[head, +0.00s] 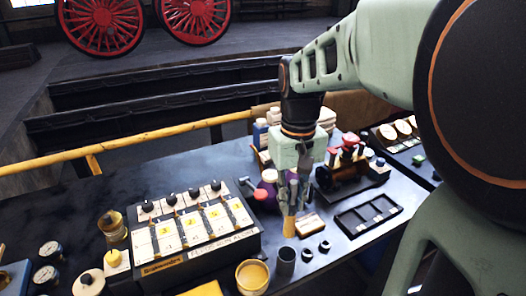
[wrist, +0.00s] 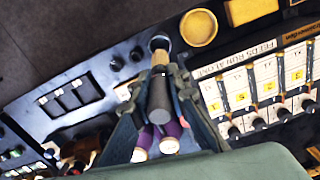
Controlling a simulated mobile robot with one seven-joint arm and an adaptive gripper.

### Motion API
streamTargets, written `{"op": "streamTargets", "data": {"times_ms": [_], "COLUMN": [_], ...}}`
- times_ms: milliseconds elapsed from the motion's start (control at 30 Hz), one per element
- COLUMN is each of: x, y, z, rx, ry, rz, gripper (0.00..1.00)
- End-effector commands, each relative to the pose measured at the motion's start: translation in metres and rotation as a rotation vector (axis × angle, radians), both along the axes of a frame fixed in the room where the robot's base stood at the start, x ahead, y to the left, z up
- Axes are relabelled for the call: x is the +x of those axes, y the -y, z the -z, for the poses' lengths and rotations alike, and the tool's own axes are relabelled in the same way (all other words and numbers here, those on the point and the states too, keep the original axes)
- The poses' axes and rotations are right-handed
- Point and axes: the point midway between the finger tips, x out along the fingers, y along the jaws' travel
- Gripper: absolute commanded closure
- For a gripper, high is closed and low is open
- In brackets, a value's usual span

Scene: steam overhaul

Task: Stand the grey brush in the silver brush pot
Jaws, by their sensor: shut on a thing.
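My gripper (head: 291,208) points down over the bench and is shut on the grey brush (wrist: 160,96). In the wrist view the brush's grey body lies between the fingers, with its tan end (wrist: 160,59) pointing toward the pot. In the head view the tan end (head: 289,228) hangs below the fingers. The silver brush pot (head: 285,262) stands at the bench's front, nearer the camera than the brush; its dark round mouth (wrist: 159,42) shows just past the brush's tip in the wrist view. The brush looks outside the pot; its height above the bench is unclear.
A yellow-filled tin (head: 252,276) stands just left of the pot. A black three-compartment tray (head: 368,215) is further right. A numbered card box (head: 198,240) is left. A wooden block (head: 310,226) and purple bottles (head: 267,184) are near my gripper.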

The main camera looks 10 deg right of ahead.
Motion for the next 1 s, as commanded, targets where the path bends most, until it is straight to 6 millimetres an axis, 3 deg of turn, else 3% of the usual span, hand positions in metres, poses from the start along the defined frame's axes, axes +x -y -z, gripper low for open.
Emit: {"op": "streamTargets", "data": {"times_ms": [367, 1000], "x": [-0.001, -0.001], "y": [0.0, 0.0], "z": [0.011, 0.062], "rx": [0.0, 0.0], "ry": [-0.001, 0.0], "rz": [-0.001, -0.001], "gripper": [1.0, 1.0]}}
